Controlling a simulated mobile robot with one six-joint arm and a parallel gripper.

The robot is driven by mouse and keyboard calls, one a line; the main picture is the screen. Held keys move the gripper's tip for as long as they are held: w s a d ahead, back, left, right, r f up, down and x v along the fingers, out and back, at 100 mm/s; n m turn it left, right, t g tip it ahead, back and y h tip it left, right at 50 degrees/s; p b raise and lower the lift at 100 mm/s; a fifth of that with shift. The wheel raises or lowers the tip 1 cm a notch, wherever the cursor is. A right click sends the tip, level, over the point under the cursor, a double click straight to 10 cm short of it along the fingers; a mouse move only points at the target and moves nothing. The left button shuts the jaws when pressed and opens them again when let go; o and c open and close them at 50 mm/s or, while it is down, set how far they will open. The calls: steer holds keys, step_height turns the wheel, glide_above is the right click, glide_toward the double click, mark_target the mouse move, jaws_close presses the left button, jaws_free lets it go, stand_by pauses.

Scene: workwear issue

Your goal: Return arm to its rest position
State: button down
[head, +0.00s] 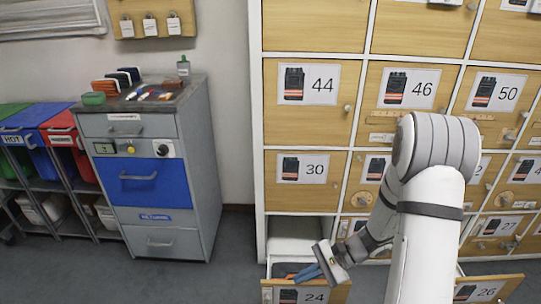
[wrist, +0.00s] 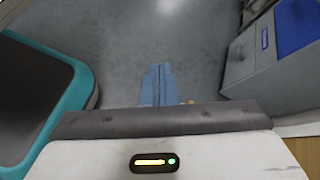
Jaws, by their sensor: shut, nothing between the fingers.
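My gripper (head: 300,274) is low in front of the locker wall, at the open compartment marked 24 (head: 308,293). In the head view its blue fingers overlap the opening of that compartment, and I cannot tell their exact height above it. The wrist view shows the two blue fingers (wrist: 156,78) together with nothing between them, and grey floor beyond. My arm reaches down across the right half of the head view and hides part of the lockers.
The locker wall (head: 318,118) with numbered doors fills the right. A door marked 26 (head: 487,291) stands open at the bottom right. A grey cabinet (head: 206,170) with a blue drawer stands left, beside coloured bins (head: 61,130). Floor (head: 190,284) between is clear.

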steer(key=s+d+r+n+t+h+p, duration=0.1)
steer(key=r+p, duration=0.5)
steer(key=r, duration=0.7)
steer(key=s+d+r+n+t+h+p, duration=0.1)
steer(key=s+d+r+n+h+p, duration=0.2)
steer(key=r, duration=1)
steer(key=s+d+r+n+t+h+p, duration=0.2)
steer(key=s+r+n+h+p, duration=0.5)
steer(key=r+p, duration=0.3)
steer(key=v, duration=0.4)
steer(key=shift+s+d, duration=0.15)
